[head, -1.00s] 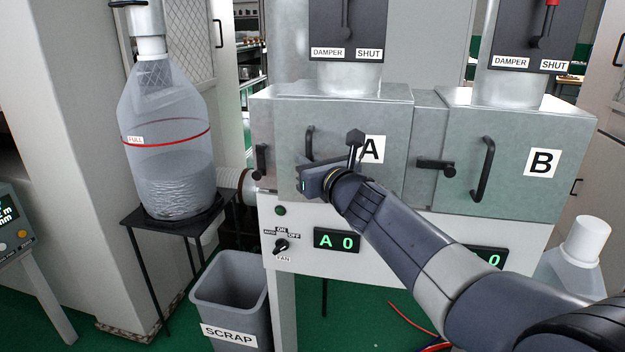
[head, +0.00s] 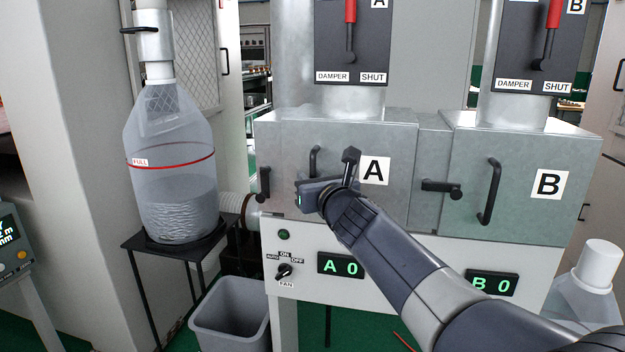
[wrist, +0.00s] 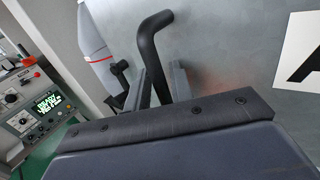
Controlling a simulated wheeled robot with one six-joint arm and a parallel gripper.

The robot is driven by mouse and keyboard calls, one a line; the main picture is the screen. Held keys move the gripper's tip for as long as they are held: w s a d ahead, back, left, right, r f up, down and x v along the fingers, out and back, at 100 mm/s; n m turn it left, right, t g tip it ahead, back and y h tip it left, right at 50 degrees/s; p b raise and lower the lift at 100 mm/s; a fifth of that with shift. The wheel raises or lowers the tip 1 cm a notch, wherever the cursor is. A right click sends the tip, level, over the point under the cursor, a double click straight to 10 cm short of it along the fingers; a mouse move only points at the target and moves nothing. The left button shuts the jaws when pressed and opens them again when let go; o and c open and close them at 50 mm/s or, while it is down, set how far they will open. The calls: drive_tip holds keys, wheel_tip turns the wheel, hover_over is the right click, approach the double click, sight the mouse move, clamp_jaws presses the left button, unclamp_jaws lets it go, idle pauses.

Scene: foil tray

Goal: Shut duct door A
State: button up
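Duct door A (head: 400,165) is the grey metal front of the left box, with a white A label (head: 375,171). It looks about flush with the box; I see no clear gap. Its black bar handle (head: 314,160) stands at the door's left part and shows large in the wrist view (wrist: 148,42). A black latch (head: 264,184) stands upright at the door's left edge. My gripper (wrist: 160,88) is at the handle's lower part, with one finger on each side, close against the bar. In the head view my gripper (head: 308,194) hides the handle's lower end.
Door B (head: 520,205) is to the right, with its latch (head: 441,188) lying level. Damper panels (head: 352,45) are above. A grey bin (head: 232,312) is below. The display (head: 340,265) reads A 0.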

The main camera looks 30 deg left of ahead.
drive_tip(key=shift+o, duration=0.2)
drive_tip(key=shift+d+f, duration=0.15)
drive_tip(key=shift+s+d, duration=0.1)
drive_tip(key=shift+d, duration=0.15)
drive_tip(key=b+v, duration=0.2)
drive_tip(key=v, duration=0.8)
drive_tip(key=shift+s, duration=0.25)
drive_tip(key=shift+a, duration=0.15)
drive_tip(key=p+x, duration=0.2)
drive_tip(key=x, duration=0.8)
drive_tip(key=shift+w, duration=0.35)
drive_tip(key=shift+s, duration=0.1)
